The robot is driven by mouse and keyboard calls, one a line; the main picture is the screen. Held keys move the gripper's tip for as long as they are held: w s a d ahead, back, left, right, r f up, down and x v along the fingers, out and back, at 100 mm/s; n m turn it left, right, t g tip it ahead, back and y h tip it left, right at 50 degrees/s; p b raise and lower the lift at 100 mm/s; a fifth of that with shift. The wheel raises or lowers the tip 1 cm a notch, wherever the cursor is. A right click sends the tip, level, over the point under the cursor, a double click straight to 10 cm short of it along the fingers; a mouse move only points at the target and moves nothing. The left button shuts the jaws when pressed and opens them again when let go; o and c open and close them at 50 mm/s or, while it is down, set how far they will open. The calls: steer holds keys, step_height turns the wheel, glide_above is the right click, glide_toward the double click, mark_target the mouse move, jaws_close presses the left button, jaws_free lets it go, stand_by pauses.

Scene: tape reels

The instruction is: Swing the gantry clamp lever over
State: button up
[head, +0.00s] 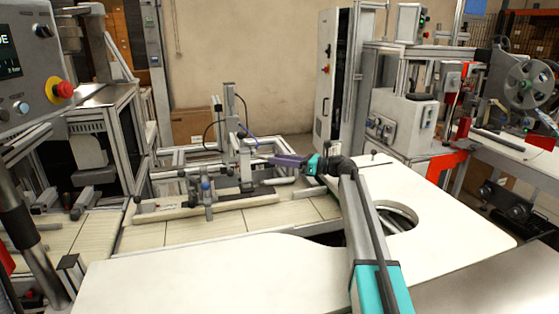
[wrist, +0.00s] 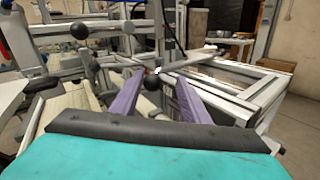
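The gantry (head: 243,150), a grey upright metal frame with a thin post and cables, stands over the workbench left of centre in the head view. My gripper (head: 272,160) reaches it from the right, its purple fingers pointing left at the upright. In the wrist view my gripper (wrist: 159,77) is open, its two purple fingers spread apart. A dark ball knob (wrist: 152,83), apparently the clamp lever's end, shows between the fingers. I cannot tell whether either finger touches it. The lever's arm is hard to make out among the grey bars.
A second dark ball knob (wrist: 80,31) shows at upper left in the wrist view. Metal rails (wrist: 245,95) lie close on the right. A white table (head: 230,275) with a round cutout spreads in front, mostly clear. A control panel (head: 28,65) stands at the left.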

steer(key=b+v, duration=0.1)
steer(key=v, duration=1)
steer(key=shift+d+b, duration=0.3)
steer(key=shift+s, duration=0.3)
